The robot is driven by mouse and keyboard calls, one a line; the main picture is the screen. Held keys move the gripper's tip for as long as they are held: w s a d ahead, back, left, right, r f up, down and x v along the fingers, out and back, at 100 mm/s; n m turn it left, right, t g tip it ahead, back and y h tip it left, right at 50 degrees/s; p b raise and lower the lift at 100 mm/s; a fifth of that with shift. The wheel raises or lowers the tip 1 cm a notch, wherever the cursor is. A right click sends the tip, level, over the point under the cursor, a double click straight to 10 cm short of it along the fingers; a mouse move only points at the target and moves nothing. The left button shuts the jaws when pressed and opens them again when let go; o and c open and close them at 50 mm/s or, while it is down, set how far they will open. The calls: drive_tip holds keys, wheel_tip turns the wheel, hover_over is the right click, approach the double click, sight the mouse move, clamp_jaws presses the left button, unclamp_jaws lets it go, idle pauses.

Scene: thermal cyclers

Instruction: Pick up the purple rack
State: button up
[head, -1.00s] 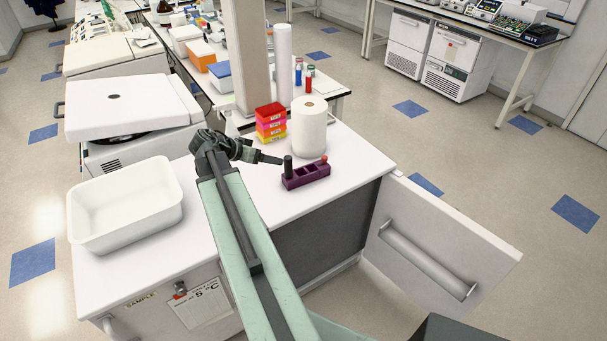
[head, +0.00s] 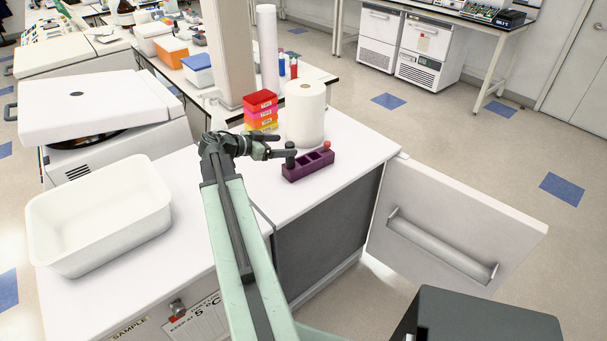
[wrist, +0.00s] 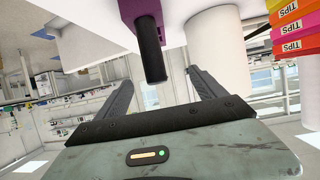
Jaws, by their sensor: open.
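The purple rack (head: 308,165) stands on the white worktop, near its right side. It has square openings, a dark-capped tube (head: 290,157) at its left end and a red-capped tube (head: 327,146) at its right end. My gripper (head: 284,153) is at the rack's left end, by the dark tube. In the wrist view my gripper (wrist: 155,85) has its two fingers spread wide, with the dark tube (wrist: 150,55) between them in the picture. Part of the purple rack (wrist: 133,9) shows at the top there. I cannot tell whether a finger touches the tube.
A paper towel roll (head: 305,112) stands just behind the rack. Stacked coloured tip boxes (head: 261,112) are to its left. A white tub (head: 100,215) sits at the worktop's left. An open cabinet door (head: 455,220) sticks out at the right.

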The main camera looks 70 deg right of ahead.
sight(287, 163)
drive_tip(key=f+b, duration=0.6)
drive_tip(key=f, duration=0.2)
drive_tip(key=shift+w, duration=0.2)
drive_tip(key=shift+b+x, duration=0.45)
drive_tip(key=shift+x, duration=0.9)
drive_tip(key=b+x, duration=0.1)
drive_tip(key=x, duration=0.1)
drive_tip(key=b+x, duration=0.1)
drive_tip(key=x, duration=0.2)
drive_tip(key=shift+s+a, duration=0.15)
drive_tip(key=shift+s, duration=0.3)
drive_tip(key=shift+r, duration=0.15)
